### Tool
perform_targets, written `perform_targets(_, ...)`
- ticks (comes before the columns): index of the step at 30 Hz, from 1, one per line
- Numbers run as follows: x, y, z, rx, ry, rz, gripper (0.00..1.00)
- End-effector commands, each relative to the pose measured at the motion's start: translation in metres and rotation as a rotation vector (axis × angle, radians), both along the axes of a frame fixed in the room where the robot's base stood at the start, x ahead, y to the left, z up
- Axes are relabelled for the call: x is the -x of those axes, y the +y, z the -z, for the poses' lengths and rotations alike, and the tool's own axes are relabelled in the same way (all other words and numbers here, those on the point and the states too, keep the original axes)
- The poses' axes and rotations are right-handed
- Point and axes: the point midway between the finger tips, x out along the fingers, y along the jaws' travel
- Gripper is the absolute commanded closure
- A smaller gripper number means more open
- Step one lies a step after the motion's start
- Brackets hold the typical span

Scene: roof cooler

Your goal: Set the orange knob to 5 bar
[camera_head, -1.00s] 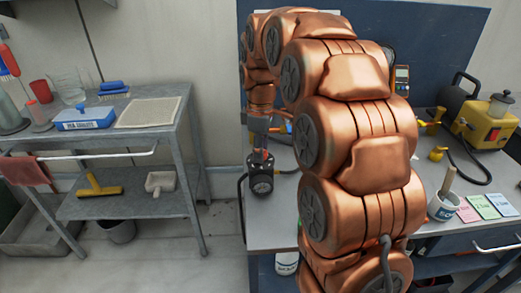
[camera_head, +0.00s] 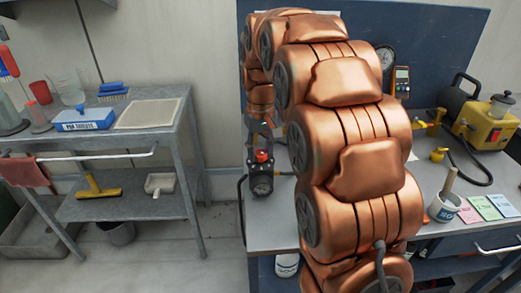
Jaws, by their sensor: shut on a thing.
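The orange knob (camera_head: 262,156) looks red-orange and sits on top of a dark regulator with a round gauge (camera_head: 262,185), at the left end of the workbench. The gauge faces me, but its needle and numbers are too small to read. My gripper (camera_head: 262,148) points down at the knob from above, with its dark fingers partly hidden and blending into the regulator. It is shut on the knob. My copper arm covers the bench to the right of the regulator.
The workbench (camera_head: 268,234) has a yellow pump unit (camera_head: 488,128), a hose, a white pot (camera_head: 444,207) and coloured cards on its right. An orange meter (camera_head: 402,80) is at the back. A grey shelf cart (camera_head: 190,150) stands left, across a floor gap.

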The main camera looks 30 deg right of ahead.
Motion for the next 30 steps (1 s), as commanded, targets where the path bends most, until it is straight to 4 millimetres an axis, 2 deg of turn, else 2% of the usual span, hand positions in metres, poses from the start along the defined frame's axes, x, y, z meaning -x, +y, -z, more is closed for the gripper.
perform_targets(30, 0.0002, -0.0015, -0.0015, 0.002, -0.001, 0.965, 0.94)
